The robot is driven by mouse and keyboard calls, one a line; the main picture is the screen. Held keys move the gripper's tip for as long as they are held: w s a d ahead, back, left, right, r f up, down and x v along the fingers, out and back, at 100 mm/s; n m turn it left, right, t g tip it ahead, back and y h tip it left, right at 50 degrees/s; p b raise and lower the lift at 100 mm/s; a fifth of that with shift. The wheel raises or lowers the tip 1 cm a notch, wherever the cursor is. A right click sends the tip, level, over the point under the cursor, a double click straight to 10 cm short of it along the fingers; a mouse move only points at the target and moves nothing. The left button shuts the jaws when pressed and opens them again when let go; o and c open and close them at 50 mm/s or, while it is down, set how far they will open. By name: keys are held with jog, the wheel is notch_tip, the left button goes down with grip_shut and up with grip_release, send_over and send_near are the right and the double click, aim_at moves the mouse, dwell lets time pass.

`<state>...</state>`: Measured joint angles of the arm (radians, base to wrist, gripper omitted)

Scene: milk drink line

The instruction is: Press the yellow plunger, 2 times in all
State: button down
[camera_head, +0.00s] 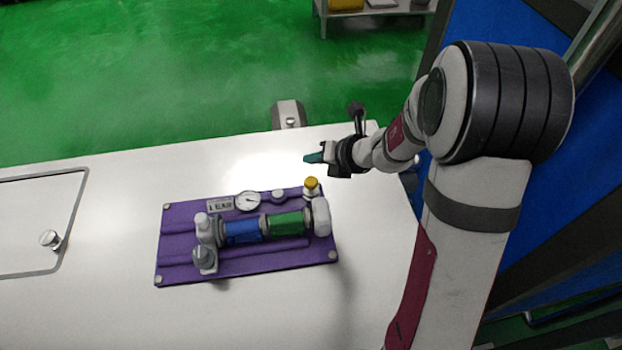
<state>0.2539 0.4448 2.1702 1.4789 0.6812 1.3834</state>
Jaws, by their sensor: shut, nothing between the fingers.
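The yellow plunger (312,183) is a small yellow cap on a pale stem at the back right corner of a purple base plate (173,270). It stands upright beside the white end piece of a blue and green cylinder. My gripper (308,159) is shut and empty. It points left and its teal fingertips appear just behind the plunger in the picture, apart from it. Its height above the table cannot be told exactly. The plunger cap is in plain view.
The plate also carries a dial gauge (248,201), a blue section (243,231), a green section (286,223), a grey knob (204,257) and a "1 BAR" label (219,205). A hatch with a knob (51,240) lies at left. The white table (110,300) is otherwise clear.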

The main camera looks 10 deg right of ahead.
aim_at(314, 184)
notch_tip(314, 184, up, 4)
jog(key=shift+f, duration=0.1)
dwell(0.4)
jog(key=shift+f, duration=4.4)
jog(key=shift+f, duration=0.4)
